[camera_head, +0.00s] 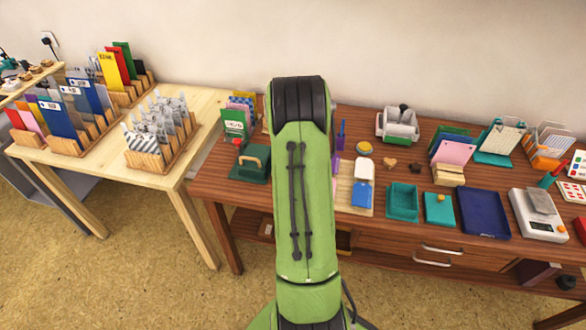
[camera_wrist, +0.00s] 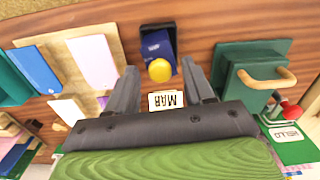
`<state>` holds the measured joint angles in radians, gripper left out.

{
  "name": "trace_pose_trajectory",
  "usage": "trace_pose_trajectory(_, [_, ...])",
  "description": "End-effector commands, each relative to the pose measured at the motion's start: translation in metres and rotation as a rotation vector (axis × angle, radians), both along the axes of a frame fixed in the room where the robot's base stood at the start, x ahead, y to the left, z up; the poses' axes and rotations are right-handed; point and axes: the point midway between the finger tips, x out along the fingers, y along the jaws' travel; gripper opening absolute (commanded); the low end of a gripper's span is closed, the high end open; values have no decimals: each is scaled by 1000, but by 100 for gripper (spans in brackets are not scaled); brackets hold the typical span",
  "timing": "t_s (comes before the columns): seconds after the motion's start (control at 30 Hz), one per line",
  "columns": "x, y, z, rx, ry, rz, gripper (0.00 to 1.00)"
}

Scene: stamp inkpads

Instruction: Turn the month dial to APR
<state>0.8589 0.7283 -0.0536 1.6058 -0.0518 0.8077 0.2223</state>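In the wrist view, a pale label reading MAR (camera_wrist: 166,101), upside down there, shows between the fingers, close to the gripper's body. Just beyond it is a round yellow knob (camera_wrist: 160,70), in front of a dark blue piece (camera_wrist: 155,44) in a black tray (camera_wrist: 172,29). My gripper (camera_wrist: 159,66) is open, with one finger on each side of the knob and label. I cannot tell whether either finger touches them. In the head view my green arm hides this spot and the gripper.
A green box with a wooden handle (camera_wrist: 234,62) stands close right of the fingers; it also shows in the head view (camera_head: 251,163). A wooden board (camera_wrist: 60,52) with blue and white pieces lies to the left. Trays and a scale (camera_head: 540,215) fill the brown table's right side.

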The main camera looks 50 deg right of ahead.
Motion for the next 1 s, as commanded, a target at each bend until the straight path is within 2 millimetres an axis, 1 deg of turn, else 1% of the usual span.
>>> trace_pose_trajectory(0.27, [0, 0, 1, -1, 0, 0, 53])
trace_pose_trajectory(0.37, [0, 0, 12, -2, -1, 0, 53])
trace_pose_trajectory(0.47, [1, -1, 37, -3, -3, 0, 53])
trace_pose_trajectory(0.5, [1, -1, 49, -5, -4, 0, 53])
trace_pose_trajectory(0.7, [1, -1, 107, -4, -3, 1, 53])
trace_pose_trajectory(0.8, [1, -1, 132, -3, -3, 0, 53])
trace_pose_trajectory(0.9, [0, 0, 148, -3, -1, 0, 53])
trace_pose_trajectory(1.0, [0, 0, 156, 0, 0, 0, 53])
